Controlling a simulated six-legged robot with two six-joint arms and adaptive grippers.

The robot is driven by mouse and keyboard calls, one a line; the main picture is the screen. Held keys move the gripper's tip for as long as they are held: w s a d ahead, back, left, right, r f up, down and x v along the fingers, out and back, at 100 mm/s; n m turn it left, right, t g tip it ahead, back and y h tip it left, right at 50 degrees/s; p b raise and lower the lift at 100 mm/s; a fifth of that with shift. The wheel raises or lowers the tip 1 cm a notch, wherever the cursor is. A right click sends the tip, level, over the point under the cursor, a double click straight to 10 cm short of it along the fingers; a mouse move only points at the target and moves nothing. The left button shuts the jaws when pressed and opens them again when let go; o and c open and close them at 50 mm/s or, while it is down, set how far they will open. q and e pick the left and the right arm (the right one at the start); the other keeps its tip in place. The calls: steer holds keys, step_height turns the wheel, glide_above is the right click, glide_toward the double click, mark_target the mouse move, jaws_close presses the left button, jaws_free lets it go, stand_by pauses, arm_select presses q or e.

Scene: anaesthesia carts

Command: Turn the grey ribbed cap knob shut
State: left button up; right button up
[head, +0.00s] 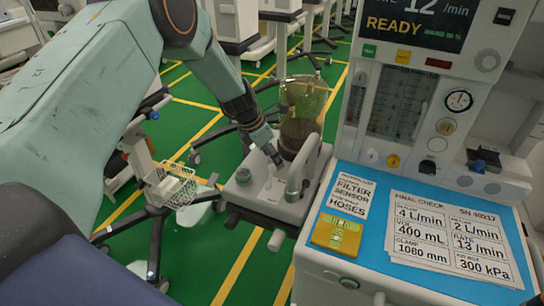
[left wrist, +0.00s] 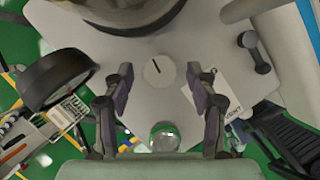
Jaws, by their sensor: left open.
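A small grey round knob (head: 243,175) sits on the front left of the pale absorber block (head: 258,193) in the head view; its ribs are too small to make out. My left gripper (head: 277,161) points down over the block, right of this knob and apart from it. In the left wrist view the left gripper (left wrist: 159,82) is open, its fingers spread with nothing between them. A flat pale disc with a dark line (left wrist: 158,71) shows beyond the gap, and a shiny round dome (left wrist: 165,136) shows nearer. I cannot tell which matches the knob. My right gripper is out of view.
A clear canister with dark contents (head: 302,110) stands behind the gripper. A curved grey handle (head: 303,168) rises close on its right. The blue worktop (head: 375,215) with printed cards lies further right. A wire basket (head: 173,185) stands left over green floor.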

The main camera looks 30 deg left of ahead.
arm_select(q)
steer(key=shift+s+r, duration=0.1)
steer(key=c, duration=1.2)
steer(key=shift+o, duration=0.2)
steer(key=shift+w, duration=0.2)
